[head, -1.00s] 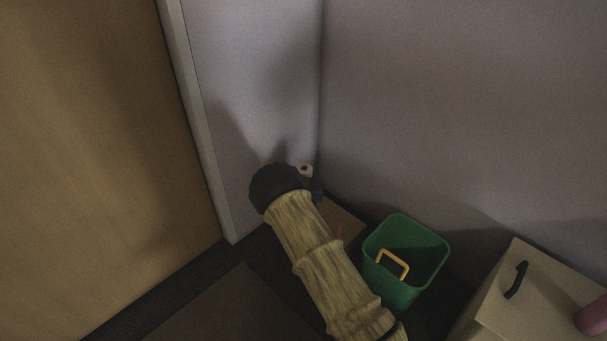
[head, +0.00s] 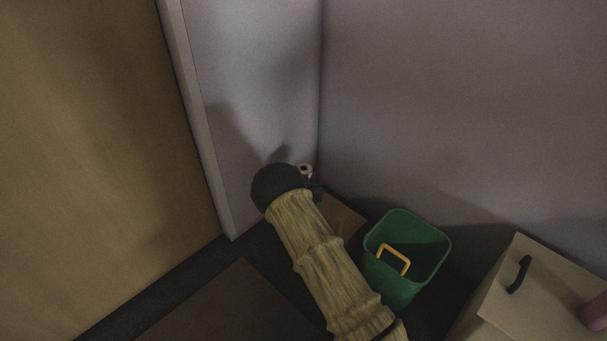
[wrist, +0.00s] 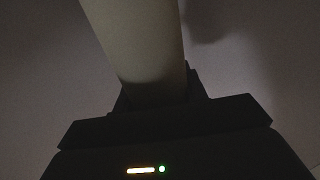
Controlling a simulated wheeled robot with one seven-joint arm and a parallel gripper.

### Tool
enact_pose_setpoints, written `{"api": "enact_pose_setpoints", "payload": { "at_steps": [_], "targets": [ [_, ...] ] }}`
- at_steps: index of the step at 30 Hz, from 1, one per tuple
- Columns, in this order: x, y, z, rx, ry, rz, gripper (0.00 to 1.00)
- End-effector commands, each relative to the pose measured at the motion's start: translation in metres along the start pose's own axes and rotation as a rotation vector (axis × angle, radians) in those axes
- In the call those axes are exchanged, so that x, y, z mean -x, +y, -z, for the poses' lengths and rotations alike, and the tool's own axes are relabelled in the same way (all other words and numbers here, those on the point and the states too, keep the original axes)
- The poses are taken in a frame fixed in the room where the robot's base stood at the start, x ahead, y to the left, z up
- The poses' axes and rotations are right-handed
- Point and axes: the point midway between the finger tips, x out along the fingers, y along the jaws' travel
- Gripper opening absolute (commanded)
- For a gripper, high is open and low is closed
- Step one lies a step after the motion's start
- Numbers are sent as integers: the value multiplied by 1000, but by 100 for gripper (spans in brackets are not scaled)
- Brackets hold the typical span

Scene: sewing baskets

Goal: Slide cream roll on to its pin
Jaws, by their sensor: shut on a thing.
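The cream roll (wrist: 138,45) fills the upper middle of the wrist view, and my gripper (wrist: 158,100) is shut on it. In the head view a small part of the roll (head: 305,169), with a dark hole in its end, shows just beyond the dark end of my arm. My gripper (head: 315,187) is mostly hidden there behind my wrist. The roll is close to the corner of the pale walls. I cannot make out its pin; my arm covers part of the brown board (head: 342,217) below.
A green bin (head: 432,262) with a yellow handle (head: 392,257) stands right of my arm. A beige box (head: 520,310) with a black handle (head: 519,274) is at lower right, with a pink thing (head: 594,314) at its edge. A wooden panel (head: 90,150) fills the left.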

Motion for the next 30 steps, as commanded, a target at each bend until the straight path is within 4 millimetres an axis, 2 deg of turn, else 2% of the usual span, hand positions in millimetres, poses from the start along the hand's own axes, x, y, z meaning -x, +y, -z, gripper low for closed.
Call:
{"api": "enact_pose_setpoints", "payload": {
  "at_steps": [30],
  "targets": [
    [0,0,-25,0,1,0,17]
  ]
}}
